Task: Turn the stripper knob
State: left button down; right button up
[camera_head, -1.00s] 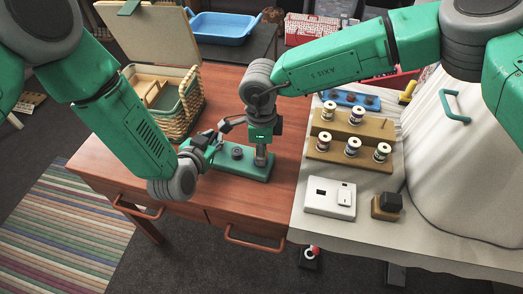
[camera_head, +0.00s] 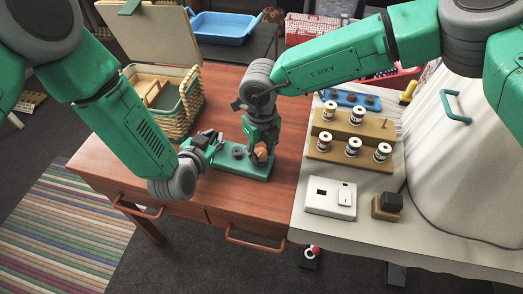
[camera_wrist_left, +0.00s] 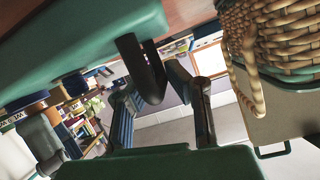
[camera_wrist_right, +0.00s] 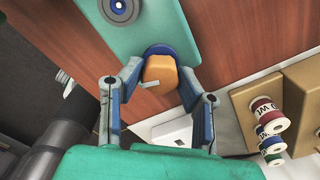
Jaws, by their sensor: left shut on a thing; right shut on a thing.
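The stripper is a long green base (camera_head: 236,168) lying on the wooden table, with a dark round part (camera_head: 237,152) on top. The orange knob (camera_head: 261,154) sits at its right end; in the right wrist view the knob (camera_wrist_right: 160,69) has a dark blue collar. My right gripper (camera_wrist_right: 160,74) points down with its fingers on both sides of the knob, shut on it. My left gripper (camera_head: 213,140) is at the base's left end. In the left wrist view it is shut on a dark handle-like part (camera_wrist_left: 140,68) beside the green base (camera_wrist_left: 70,45); exact contact is unclear.
A wicker basket (camera_head: 180,122) with its lid open stands behind my left gripper. A wooden thread stand (camera_head: 350,140) with several spools, a white switch box (camera_head: 330,198) and a small block (camera_head: 386,206) are on the pale cloth at the right. The table front is clear.

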pick_arm(q)
jog(key=shift+s+d+f, duration=0.1)
jog(key=shift+s+d, duration=0.15)
jog(key=shift+d, duration=0.1)
pick_arm(e)
jog(key=m, duration=0.5)
jog(key=shift+w+a+r+m, duration=0.1)
jog(key=shift+w+a+m, duration=0.05)
jog(key=shift+m, duration=0.15)
jog(key=m, duration=1)
jog(key=shift+m, duration=2.7)
pick_arm(q)
jog(key=shift+a, duration=0.1)
pick_arm(e)
jog(key=o, duration=1.1)
jog(key=shift+o, duration=0.2)
pick_arm(q)
jog(key=shift+a, duration=0.1)
